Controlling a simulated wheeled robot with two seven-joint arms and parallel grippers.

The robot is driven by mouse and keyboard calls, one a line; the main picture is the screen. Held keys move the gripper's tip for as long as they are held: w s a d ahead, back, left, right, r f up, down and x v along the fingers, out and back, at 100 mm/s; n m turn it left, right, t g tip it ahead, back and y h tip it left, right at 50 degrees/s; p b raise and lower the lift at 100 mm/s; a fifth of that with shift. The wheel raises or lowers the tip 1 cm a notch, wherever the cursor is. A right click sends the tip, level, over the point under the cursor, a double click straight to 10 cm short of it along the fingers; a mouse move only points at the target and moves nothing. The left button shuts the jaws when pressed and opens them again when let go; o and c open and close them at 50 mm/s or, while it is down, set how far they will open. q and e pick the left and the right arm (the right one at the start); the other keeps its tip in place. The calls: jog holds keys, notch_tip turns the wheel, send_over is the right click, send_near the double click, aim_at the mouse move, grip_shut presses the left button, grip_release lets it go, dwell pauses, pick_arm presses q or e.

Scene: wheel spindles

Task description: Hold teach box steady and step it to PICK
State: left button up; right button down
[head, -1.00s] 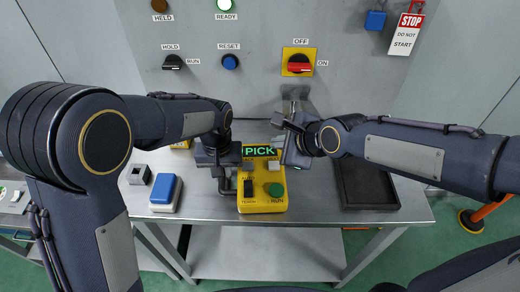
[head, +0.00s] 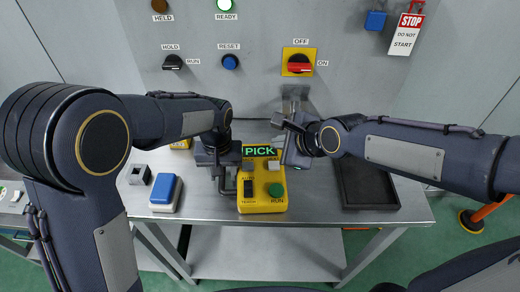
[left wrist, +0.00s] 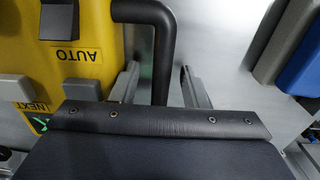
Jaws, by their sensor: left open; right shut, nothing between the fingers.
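The yellow teach box (head: 262,207) sits on the metal bench, and its green display (head: 259,151) reads PICK. It has a black AUTO/TEACH rocker (head: 248,188), a green RUN button (head: 275,190) and a pale NEXT button (head: 273,165). A black bar handle (left wrist: 160,50) stands on its left side. My left gripper (head: 224,174) is open. In the left wrist view its fingers (left wrist: 160,88) lie on either side of the handle, with gaps visible. My right gripper (head: 284,160) is shut and empty, just above and right of the NEXT button; whether it touches is unclear.
A blue-topped block (head: 166,192) and a small grey block (head: 139,175) stand left of the box. A dark tray (head: 370,205) lies to the right. The panel behind carries a red OFF/ON switch (head: 299,66) and a lit READY lamp (head: 224,5).

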pick_arm(q)
notch_tip(320, 180, up, 12)
jog(key=s+a+r+n+t+h, duration=0.15)
jog(key=s+a+h, duration=0.25)
jog(key=s+a, duration=0.55)
jog(key=s+a+f+t, duration=0.3)
jog(key=s+a+t, duration=0.1)
jog(key=s, duration=0.7)
jog(key=shift+s+a, duration=0.15)
jog(key=shift+s, duration=0.25)
pick_arm(e)
jog(key=s+d+n+g, duration=0.1)
jog(key=s+d+n, duration=0.5)
jog(key=s+n, duration=0.3)
jog(key=s+d+f+n+h, duration=0.1)
jog(key=s+d+n, duration=0.6)
jog(key=s+n, duration=0.2)
jog(key=s, duration=0.2)
jog(key=shift+s+g+h, duration=0.3)
jog(key=shift+g, duration=0.1)
